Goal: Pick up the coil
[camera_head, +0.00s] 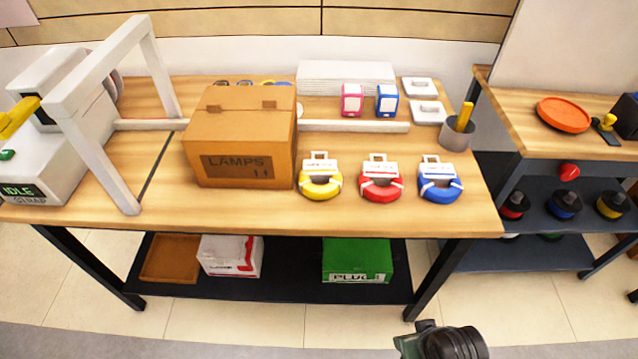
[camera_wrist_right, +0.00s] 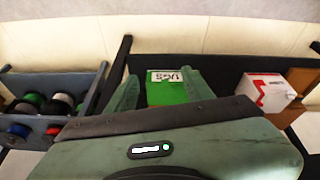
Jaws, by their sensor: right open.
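Three coils with white tags stand in a row at the front of the workbench (camera_head: 250,215): a yellow coil (camera_head: 320,186), a red coil (camera_head: 381,187) and a blue coil (camera_head: 440,188). Part of my right arm shows at the bottom of the head view, below the bench front. In the right wrist view my right gripper (camera_wrist_right: 162,77) is open, with nothing between its fingers. It faces the lower shelf, and no coil shows in that view. My left gripper is not in view.
A LAMPS carton (camera_head: 240,135) stands left of the yellow coil. Behind the coils are a white rail (camera_head: 355,126), pink (camera_head: 352,100) and blue-white (camera_head: 387,100) boxes, and a grey cup (camera_head: 456,136). A green box (camera_head: 357,260) sits on the lower shelf. A side table (camera_head: 510,110) stands right.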

